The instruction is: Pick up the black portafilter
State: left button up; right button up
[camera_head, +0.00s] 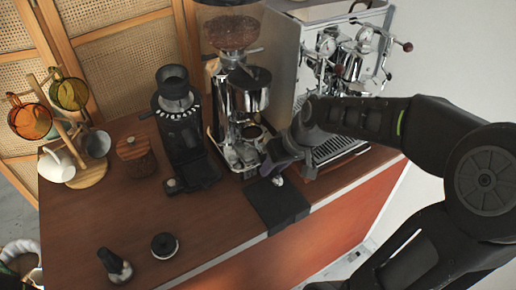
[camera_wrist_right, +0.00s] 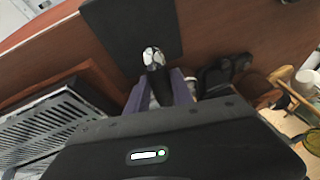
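The black portafilter shows mainly as a black handle with a shiny silver end (camera_wrist_right: 153,57) in the right wrist view. In the head view only the silver end (camera_head: 278,180) shows clearly, in front of the chrome grinder (camera_head: 248,92). My right gripper (camera_head: 277,160) is at the handle, above the back edge of the black mat (camera_head: 278,206). In the right wrist view its two fingers (camera_wrist_right: 160,88) lie close against both sides of the handle, with no clear gap. The portafilter's head is hidden. My left gripper is not in view.
The espresso machine (camera_head: 285,65) stands right of the grinder, close to my right arm. A black grinder (camera_head: 182,135), wooden canister (camera_head: 136,156) and mug rack (camera_head: 88,172) stand left. A tamper (camera_head: 116,266) and a round black tool (camera_head: 164,245) are at front left.

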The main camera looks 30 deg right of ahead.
grip_shut()
jog(key=shift+r, duration=0.1)
dwell(0.8)
